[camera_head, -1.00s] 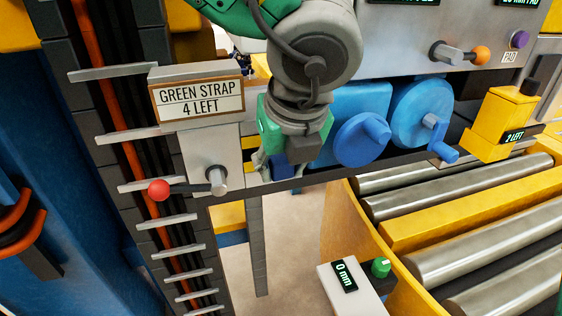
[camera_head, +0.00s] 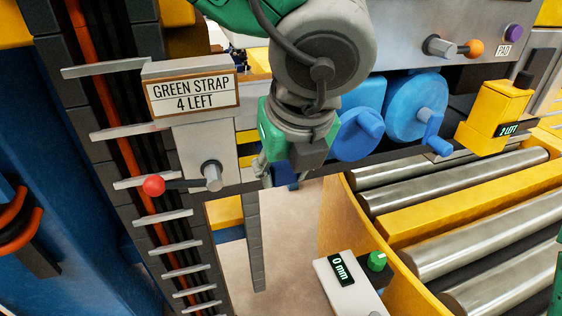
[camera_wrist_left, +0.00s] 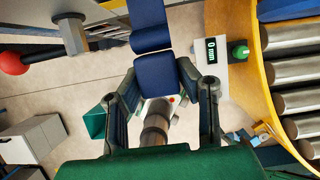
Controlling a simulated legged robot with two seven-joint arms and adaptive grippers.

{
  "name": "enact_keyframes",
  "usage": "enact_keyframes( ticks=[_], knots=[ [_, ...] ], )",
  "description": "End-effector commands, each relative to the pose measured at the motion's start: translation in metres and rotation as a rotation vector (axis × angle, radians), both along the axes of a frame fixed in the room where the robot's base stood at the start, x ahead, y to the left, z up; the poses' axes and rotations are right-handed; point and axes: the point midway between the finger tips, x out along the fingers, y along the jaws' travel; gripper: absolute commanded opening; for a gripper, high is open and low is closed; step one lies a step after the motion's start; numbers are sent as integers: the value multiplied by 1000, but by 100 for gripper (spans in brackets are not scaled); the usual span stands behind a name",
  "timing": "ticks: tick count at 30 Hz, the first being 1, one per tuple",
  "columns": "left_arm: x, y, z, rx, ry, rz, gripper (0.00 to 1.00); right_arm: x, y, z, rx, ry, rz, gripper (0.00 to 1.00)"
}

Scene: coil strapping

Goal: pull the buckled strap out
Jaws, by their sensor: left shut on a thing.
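My left gripper (camera_head: 277,178) hangs below the machine's front beam in the head view, partly hidden by its own wrist. In the left wrist view, its two fingers (camera_wrist_left: 162,95) are closed about a dark blue strap piece (camera_wrist_left: 157,74). A second blue length (camera_wrist_left: 148,24) continues away from it towards the machine, with a narrow seam between the two. A bit of the blue piece (camera_head: 287,180) shows beside the gripper in the head view. I cannot make out a buckle. My right gripper is not in view.
A sign (camera_head: 193,96) reads "GREEN STRAP 4 LEFT". A red-knobbed lever (camera_head: 154,186) is left of the gripper. Blue cranked wheels (camera_head: 415,108) and steel rollers (camera_head: 440,170) are to the right. A "0 mm" box (camera_head: 349,285) stands below. Open floor lies beneath the gripper.

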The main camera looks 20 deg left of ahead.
Motion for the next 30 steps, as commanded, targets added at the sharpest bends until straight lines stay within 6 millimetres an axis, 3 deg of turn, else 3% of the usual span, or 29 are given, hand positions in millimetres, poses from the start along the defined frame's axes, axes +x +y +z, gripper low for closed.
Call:
enact_keyframes(
  ticks=[30],
  knots=[
    [-68, -45, 0, 2, 0, 1, 0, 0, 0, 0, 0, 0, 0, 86]
  ],
)
